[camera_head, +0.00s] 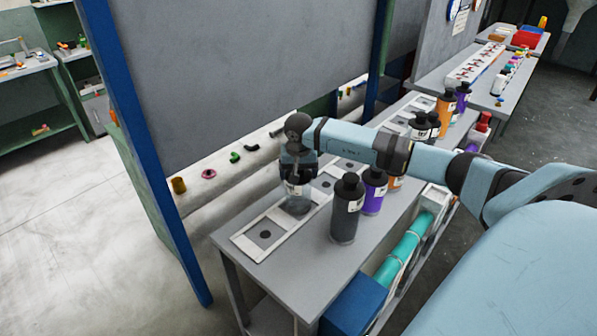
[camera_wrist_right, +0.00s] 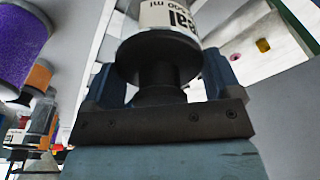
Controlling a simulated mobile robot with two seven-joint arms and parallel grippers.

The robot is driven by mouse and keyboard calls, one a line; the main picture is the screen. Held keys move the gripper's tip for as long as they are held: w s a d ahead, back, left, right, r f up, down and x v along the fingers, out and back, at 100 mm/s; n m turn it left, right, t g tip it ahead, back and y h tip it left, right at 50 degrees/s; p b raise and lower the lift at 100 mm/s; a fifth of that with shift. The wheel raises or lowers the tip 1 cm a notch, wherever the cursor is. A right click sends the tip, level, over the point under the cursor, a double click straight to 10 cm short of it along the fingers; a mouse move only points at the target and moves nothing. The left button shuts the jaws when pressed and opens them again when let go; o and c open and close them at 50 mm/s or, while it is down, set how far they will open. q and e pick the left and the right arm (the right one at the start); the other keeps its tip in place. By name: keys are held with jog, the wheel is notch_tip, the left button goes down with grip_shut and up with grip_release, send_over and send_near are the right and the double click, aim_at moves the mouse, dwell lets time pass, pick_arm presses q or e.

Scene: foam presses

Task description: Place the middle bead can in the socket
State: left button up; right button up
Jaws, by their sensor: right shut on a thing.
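My right gripper (camera_head: 297,166) is shut on the neck of a can (camera_head: 297,198) with a pale, see-through body, a dark top and a white label. The can hangs upright over the white-framed socket strip (camera_head: 243,243); I cannot tell whether its base touches or has entered a socket. In the right wrist view the gripper (camera_wrist_right: 158,92) closes around the can's dark neck, below its white label (camera_wrist_right: 168,14). One socket plate with a dark hole (camera_head: 265,235) lies bare at the near end. Another bare socket (camera_head: 326,185) lies beyond the can. My left gripper is out of view.
A dark grey can (camera_head: 346,215), a purple can (camera_head: 373,196) and an orange can (camera_head: 395,183) stand close on the right of the strip. A grey upright panel (camera_head: 240,70) with a blue post (camera_head: 150,150) borders the left. Several more bottles stand farther back.

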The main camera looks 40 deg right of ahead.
jog(key=o, duration=1)
jog(key=shift+f, duration=0.15)
jog(key=shift+o, duration=1.3)
jog(key=shift+r, duration=0.2)
jog(key=r, duration=0.4)
jog(key=s+r+b, duration=0.1)
jog(key=r, duration=0.3)
jog(key=a+r+b, duration=0.1)
jog(key=r, duration=0.3)
jog(key=shift+s+a, duration=0.1)
jog(key=shift+s, duration=0.1)
jog(key=shift+a+f, duration=0.1)
jog(key=shift+f, duration=0.05)
